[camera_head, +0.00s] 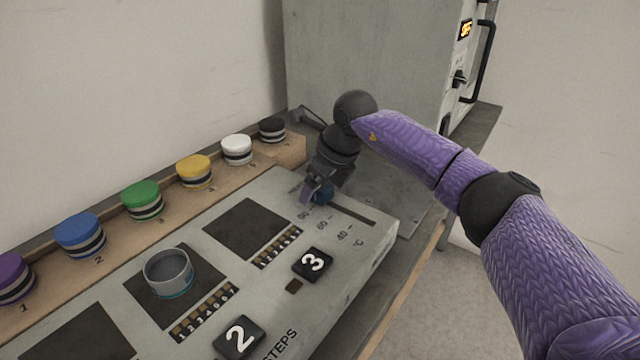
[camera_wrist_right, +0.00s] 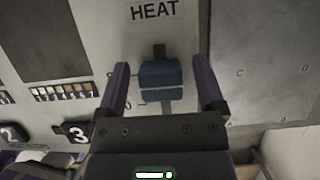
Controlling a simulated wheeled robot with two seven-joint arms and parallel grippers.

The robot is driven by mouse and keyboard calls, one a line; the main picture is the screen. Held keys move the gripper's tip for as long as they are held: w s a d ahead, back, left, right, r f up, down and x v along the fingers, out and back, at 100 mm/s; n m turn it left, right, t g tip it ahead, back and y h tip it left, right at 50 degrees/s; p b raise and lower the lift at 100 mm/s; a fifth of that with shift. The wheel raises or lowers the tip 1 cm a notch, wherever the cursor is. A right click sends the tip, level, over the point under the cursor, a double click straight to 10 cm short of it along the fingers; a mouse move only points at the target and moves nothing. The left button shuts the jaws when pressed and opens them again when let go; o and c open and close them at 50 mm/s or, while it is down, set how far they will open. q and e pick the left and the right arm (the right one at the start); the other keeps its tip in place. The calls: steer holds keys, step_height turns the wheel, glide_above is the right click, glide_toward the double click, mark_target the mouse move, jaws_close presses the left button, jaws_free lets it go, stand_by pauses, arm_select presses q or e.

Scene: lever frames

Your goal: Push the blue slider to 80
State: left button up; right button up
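The blue slider (camera_head: 323,193) sits in a dark slot on the grey control panel (camera_head: 225,222), partly covered by my right gripper (camera_head: 314,191). The scale beside the slot shows 80, 60, 40 and °C. The slider is toward the 80 end; its exact reading cannot be told. In the right wrist view the blue slider (camera_wrist_right: 161,80) lies between the two purple fingers of my right gripper (camera_wrist_right: 163,72), below the word HEAT. The fingers are apart, with a gap on each side of the slider. My left gripper is not in view.
A grey cup (camera_head: 168,273) stands on a dark square of the panel. Button 3 (camera_head: 313,263) and button 2 (camera_head: 239,338) are near the front. Several coloured lidded jars line a wooden shelf (camera_head: 215,185) behind. A grey cabinet (camera_head: 385,60) stands at the back.

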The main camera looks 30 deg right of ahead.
mark_target(336, 207)
arm_select(q)
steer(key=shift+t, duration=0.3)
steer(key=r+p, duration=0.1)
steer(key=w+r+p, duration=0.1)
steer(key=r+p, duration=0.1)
steer(key=p, duration=0.1)
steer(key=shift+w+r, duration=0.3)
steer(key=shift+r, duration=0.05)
arm_select(e)
steer(key=v, duration=1)
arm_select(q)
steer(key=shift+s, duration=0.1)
